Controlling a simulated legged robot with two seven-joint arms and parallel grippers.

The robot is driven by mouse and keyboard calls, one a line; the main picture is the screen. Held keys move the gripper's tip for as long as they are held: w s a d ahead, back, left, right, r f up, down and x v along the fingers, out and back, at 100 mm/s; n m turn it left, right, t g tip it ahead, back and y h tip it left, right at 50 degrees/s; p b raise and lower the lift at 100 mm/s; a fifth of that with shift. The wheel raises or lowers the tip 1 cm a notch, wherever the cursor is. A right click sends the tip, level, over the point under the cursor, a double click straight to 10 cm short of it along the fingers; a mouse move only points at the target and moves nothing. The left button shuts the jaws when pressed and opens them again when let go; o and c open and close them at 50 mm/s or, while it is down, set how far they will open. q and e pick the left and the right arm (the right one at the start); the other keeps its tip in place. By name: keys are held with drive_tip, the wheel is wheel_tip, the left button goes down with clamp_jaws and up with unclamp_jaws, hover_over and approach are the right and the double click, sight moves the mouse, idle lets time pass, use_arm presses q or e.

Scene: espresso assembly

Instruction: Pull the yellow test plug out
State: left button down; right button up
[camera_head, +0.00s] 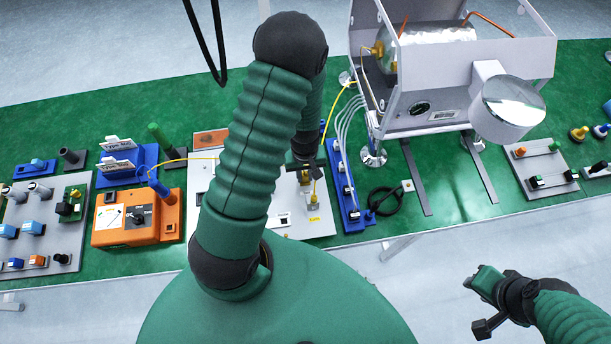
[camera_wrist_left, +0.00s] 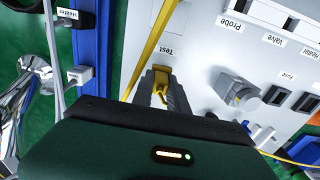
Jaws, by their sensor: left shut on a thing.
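The yellow test plug (camera_wrist_left: 160,86) shows in the left wrist view between my left gripper's fingers, beside the "Test" label on a white panel (camera_wrist_left: 215,60). My left gripper (camera_wrist_left: 163,97) is shut on the plug. In the head view my left gripper (camera_head: 307,170) reaches down over the white panel, partly behind my own arm. The fingers hide part of the plug, and I cannot tell whether its tip is still in a socket. My right gripper (camera_head: 484,327) hangs off the bench's front edge at lower right, too small to read its jaws.
A blue connector strip (camera_head: 349,190) stands right of the panel, with thin white hoses above it. The metal espresso machine (camera_head: 440,85) stands behind right. An orange tester box (camera_head: 139,217) sits left. A yellow cable (camera_head: 337,112) runs near my left gripper.

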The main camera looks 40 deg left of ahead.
sight(305, 174)
use_arm(q)
drive_tip(key=shift+r+p, duration=0.95)
drive_tip(key=shift+r, duration=0.1)
idle(0.9)
drive_tip(key=shift+r+p, duration=0.85)
drive_tip(key=shift+r, duration=0.1)
wheel_tip(305, 174, up, 3)
drive_tip(key=p, duration=0.3)
drive_tip(key=shift+r, duration=0.1)
